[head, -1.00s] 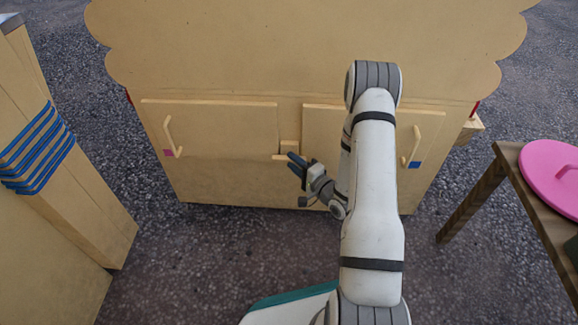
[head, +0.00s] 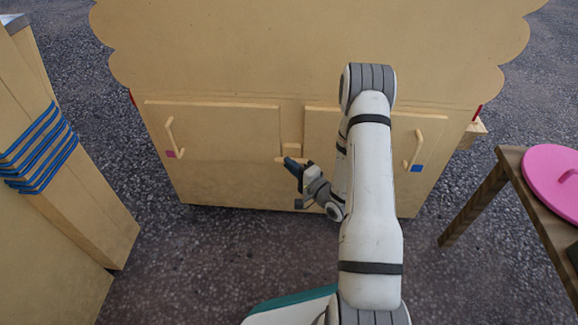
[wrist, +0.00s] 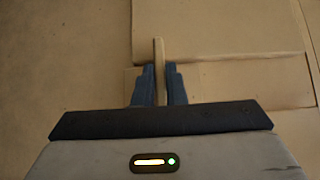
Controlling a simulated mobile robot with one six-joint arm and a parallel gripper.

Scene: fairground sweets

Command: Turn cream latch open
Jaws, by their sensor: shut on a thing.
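The cream latch (head: 279,159) is a short bar on the cream cabinet front, lying level between the two doors in the head view. My gripper (head: 290,163) is at the latch and hides most of it. In the wrist view the latch (wrist: 158,58) stands upright between the dark blue fingers of my gripper (wrist: 159,88), which are shut on it. The left door (head: 220,140) and the right door (head: 340,135) look closed and flat with the front.
A cream block (head: 291,149) sits just above the latch. Each door has a cream handle, left (head: 172,137) and right (head: 413,150). A wooden table with a pink lid (head: 553,178) stands at right, and a post with blue bands (head: 42,150) at left.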

